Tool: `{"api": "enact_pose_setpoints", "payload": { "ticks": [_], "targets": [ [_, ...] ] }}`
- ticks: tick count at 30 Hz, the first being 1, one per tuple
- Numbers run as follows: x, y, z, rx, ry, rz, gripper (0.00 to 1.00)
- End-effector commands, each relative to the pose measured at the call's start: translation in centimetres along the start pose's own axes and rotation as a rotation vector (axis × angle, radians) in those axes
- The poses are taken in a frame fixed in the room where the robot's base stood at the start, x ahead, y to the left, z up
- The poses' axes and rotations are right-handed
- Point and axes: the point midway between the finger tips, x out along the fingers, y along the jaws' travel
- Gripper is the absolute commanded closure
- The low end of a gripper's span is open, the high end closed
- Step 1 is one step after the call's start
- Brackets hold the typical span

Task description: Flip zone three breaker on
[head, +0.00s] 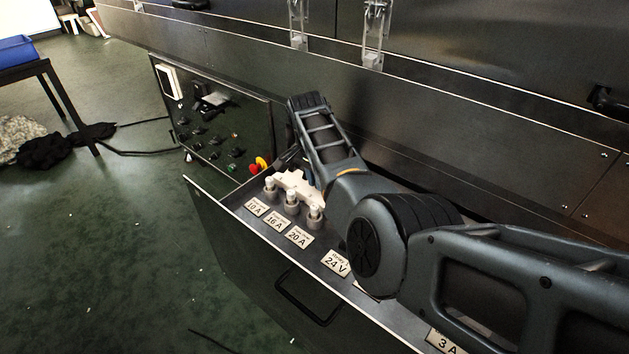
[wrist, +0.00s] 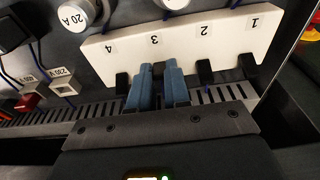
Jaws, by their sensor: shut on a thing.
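The white breaker block (wrist: 185,45) carries upside-down numbers 1 to 4 in the wrist view, with a black lever below each number. It also shows in the head view (head: 297,186), partly behind my arm. My gripper (wrist: 158,72) has its blue fingers on either side of the zone three lever (wrist: 158,67), below the number 3, and is shut on it. The zone two lever (wrist: 204,72), zone one lever (wrist: 248,66) and zone four lever (wrist: 122,84) stand free beside the fingers. In the head view my gripper is mostly hidden by my arm.
Round fuse holders (head: 291,204) stand close to the block, with tags such as 20 A (head: 298,237). A slotted wire duct (wrist: 215,95) runs under the levers. A control panel (head: 215,120) with a red stop button (head: 255,168) stands behind. Open floor lies left.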

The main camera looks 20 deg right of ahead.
Motion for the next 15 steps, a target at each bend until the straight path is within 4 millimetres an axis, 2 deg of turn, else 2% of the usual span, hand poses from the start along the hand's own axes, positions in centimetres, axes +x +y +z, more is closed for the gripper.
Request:
{"api": "enact_pose_setpoints", "payload": {
  "ticks": [6, 15],
  "targets": [
    [0.74, 0.01, -0.95, 0.003, -0.18, 0.0, 1.0],
    [0.33, 0.03, -1.14, -0.001, -0.254, 0.0, 1.0]
  ]
}}
